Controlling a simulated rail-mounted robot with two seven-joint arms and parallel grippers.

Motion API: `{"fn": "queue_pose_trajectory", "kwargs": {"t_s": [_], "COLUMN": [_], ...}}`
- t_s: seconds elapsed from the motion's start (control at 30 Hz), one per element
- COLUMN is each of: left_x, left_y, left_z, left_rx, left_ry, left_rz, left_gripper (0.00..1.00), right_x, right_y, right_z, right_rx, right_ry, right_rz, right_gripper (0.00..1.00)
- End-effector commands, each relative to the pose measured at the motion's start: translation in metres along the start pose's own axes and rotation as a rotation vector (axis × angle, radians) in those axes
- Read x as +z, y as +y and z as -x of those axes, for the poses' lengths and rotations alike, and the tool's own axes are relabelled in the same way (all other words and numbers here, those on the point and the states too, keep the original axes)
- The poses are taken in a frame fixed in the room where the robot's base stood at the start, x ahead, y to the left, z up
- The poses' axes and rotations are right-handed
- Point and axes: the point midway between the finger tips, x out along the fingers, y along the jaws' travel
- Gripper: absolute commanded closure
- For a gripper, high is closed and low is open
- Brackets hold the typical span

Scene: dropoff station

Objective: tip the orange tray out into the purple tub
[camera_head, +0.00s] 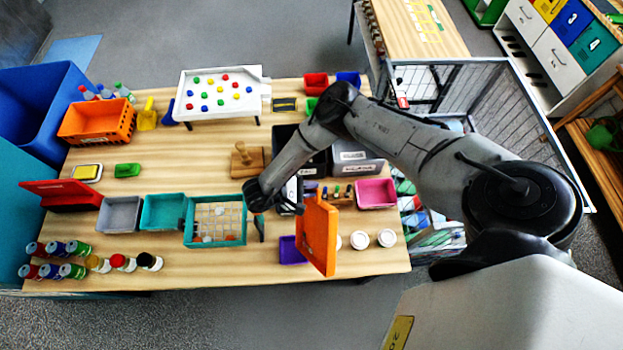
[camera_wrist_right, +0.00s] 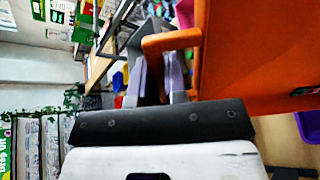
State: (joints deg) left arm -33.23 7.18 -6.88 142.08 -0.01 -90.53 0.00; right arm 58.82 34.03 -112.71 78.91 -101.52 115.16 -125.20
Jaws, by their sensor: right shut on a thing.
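The orange tray (camera_head: 317,240) is held steeply tilted, nearly on edge, above the front of the table. My right gripper (camera_head: 299,206) is shut on its rim or handle at the far end. In the right wrist view the orange tray (camera_wrist_right: 255,50) fills the right side, and the fingers (camera_wrist_right: 165,80) meet its orange handle. The purple tub (camera_head: 291,250) stands on the table just left of and below the tray, partly hidden by it. A bit of the tub (camera_wrist_right: 308,126) shows at the right edge of the wrist view. The tray's contents cannot be made out. My left gripper is out of view.
A teal wire-grid basket (camera_head: 216,240) stands left of the tub, with a teal bin (camera_head: 163,212) and grey bin (camera_head: 119,215) beyond. White round lids (camera_head: 360,240) lie right of the tray. A pink bin (camera_head: 376,194) and dark bins (camera_head: 355,165) stand behind.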

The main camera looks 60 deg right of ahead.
Motion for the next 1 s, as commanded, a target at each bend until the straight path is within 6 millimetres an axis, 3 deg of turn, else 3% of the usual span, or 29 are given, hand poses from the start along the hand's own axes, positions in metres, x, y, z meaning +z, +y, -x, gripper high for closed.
{"fn": "queue_pose_trajectory", "kwargs": {"t_s": [0.6, 1.0], "left_x": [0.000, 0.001], "left_y": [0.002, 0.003], "left_z": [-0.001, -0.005], "left_rx": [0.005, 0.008], "left_ry": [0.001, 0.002], "left_rz": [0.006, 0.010], "left_gripper": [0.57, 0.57], "right_x": [-0.012, -0.014], "right_y": [-0.007, -0.007], "right_z": [0.045, 0.058], "right_rx": [0.118, 0.152], "right_ry": [-0.112, -0.152], "right_rz": [-0.003, -0.005], "right_gripper": [1.00, 1.00]}}
